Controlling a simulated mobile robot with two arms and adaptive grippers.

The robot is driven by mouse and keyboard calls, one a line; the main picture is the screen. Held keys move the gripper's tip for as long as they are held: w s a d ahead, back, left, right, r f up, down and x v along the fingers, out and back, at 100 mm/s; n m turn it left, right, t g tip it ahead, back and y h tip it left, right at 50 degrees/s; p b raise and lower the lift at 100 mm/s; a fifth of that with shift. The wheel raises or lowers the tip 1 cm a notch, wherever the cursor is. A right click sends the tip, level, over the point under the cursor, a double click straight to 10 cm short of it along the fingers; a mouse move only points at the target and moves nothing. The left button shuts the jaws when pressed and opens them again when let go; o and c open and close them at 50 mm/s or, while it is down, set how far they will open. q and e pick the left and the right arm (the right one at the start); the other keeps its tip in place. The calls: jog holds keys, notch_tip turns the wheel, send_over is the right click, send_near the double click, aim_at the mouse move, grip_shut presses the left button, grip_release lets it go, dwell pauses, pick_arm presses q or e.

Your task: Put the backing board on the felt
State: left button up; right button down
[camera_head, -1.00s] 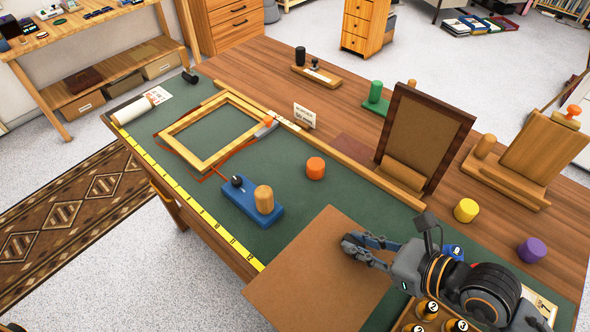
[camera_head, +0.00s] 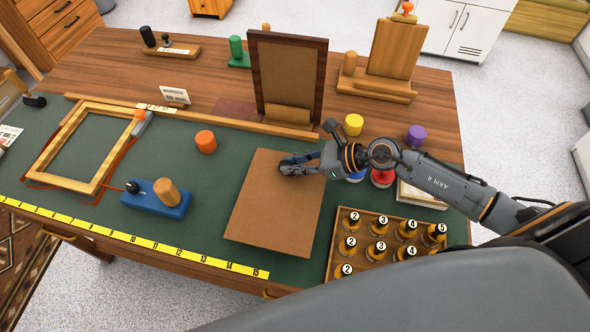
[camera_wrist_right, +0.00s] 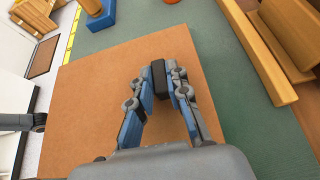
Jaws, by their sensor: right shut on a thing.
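The brown backing board (camera_head: 272,215) is over the right part of the green felt (camera_head: 225,165); I cannot tell whether it lies on the felt or is held just above it. It fills the middle of the right wrist view (camera_wrist_right: 85,110), with felt (camera_wrist_right: 206,30) beyond its edge. My right gripper (camera_head: 284,164) is at the board's upper part, shut on a small dark grip piece (camera_wrist_right: 158,78) on the board. The fingers partly hide this piece. My left gripper is not in view.
A wooden frame (camera_head: 66,134) and a blue tool with a wooden knob (camera_head: 168,197) lie to the left. An orange cylinder (camera_head: 205,141) stands nearby. A tray of numbered pegs (camera_head: 345,272) is close on the right. A wooden rail (camera_head: 215,120) and a propped dark-framed panel (camera_head: 287,75) stand behind.

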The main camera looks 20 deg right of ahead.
jog(key=shift+w+d+f, duration=0.15)
jog(key=shift+w+f, duration=0.1)
notch_tip(320, 180, down, 3)
jog(key=shift+w+d+p, duration=0.15)
jog(key=shift+p, duration=0.2)
jog(key=shift+f, duration=0.3)
jog(key=c, duration=1.3)
grip_release()
jog(key=shift+f, duration=0.1)
